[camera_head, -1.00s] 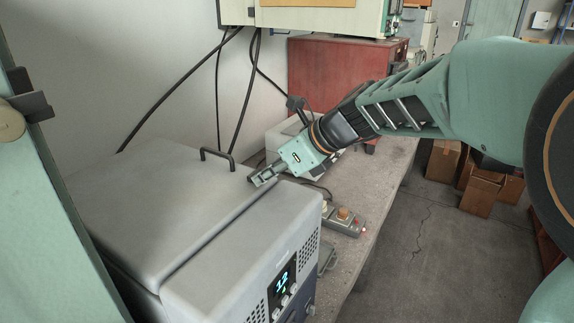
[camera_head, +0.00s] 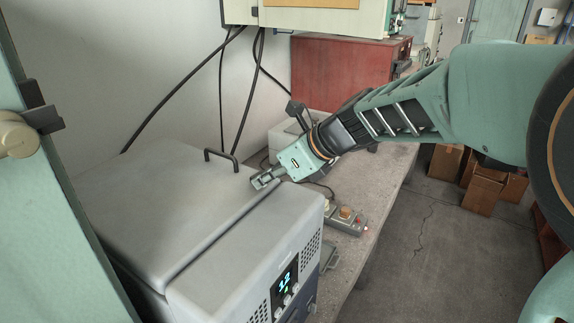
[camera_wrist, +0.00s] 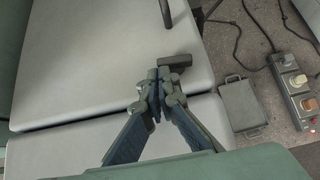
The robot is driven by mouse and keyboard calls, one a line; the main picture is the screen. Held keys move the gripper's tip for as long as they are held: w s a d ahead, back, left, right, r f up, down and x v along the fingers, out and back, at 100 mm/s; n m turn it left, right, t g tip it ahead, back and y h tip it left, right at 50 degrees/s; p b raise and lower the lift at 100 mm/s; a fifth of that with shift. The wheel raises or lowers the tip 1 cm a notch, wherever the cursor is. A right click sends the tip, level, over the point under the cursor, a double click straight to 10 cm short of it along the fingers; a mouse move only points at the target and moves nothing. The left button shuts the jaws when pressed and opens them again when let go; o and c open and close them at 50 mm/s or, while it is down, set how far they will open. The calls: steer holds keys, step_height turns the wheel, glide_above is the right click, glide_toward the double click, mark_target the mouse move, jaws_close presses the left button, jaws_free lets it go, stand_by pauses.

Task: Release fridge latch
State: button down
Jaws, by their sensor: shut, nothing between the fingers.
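The fridge (camera_head: 160,220) is a grey box with a flat lid and a blue-digit display on its front panel. A dark bar handle (camera_head: 221,158) stands on the lid's far edge; it shows in the wrist view (camera_wrist: 165,12) too. My gripper (camera_head: 262,182) is shut and empty, low over the far end of the seam between lid and front section. In the wrist view my fingertips (camera_wrist: 157,75) are together near a small dark block (camera_wrist: 175,61) at the lid's edge, perhaps the latch. I cannot tell whether they touch it.
A power strip (camera_head: 346,216) with coloured switches lies on the concrete bench (camera_head: 375,190) beyond the fridge. A small grey metal box (camera_wrist: 243,104) lies beside the fridge. A red cabinet (camera_head: 340,70) stands behind. Black cables hang along the wall.

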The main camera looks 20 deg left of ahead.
steer(key=shift+s+a+r+p, duration=0.1)
steer(key=shift+a+p, duration=0.1)
steer(key=shift+p, duration=0.15)
steer(key=shift+s+a+p, duration=0.15)
steer(key=shift+p, duration=0.15)
steer(key=m, duration=0.1)
steer(key=m+t+p, duration=0.1)
steer(key=t+h+p, duration=0.1)
steer(key=shift+s+a+r+m, duration=0.1)
steer(key=shift+s+a+m, duration=0.15)
steer(key=shift+a+m, duration=0.15)
steer(key=shift+w+a+p, duration=0.1)
steer(key=shift+a+p, duration=0.05)
steer(key=shift+p, duration=0.25)
steer(key=shift+a+f+p, duration=0.25)
steer(key=shift+a+p, duration=0.45)
steer(key=shift+w+d, duration=0.1)
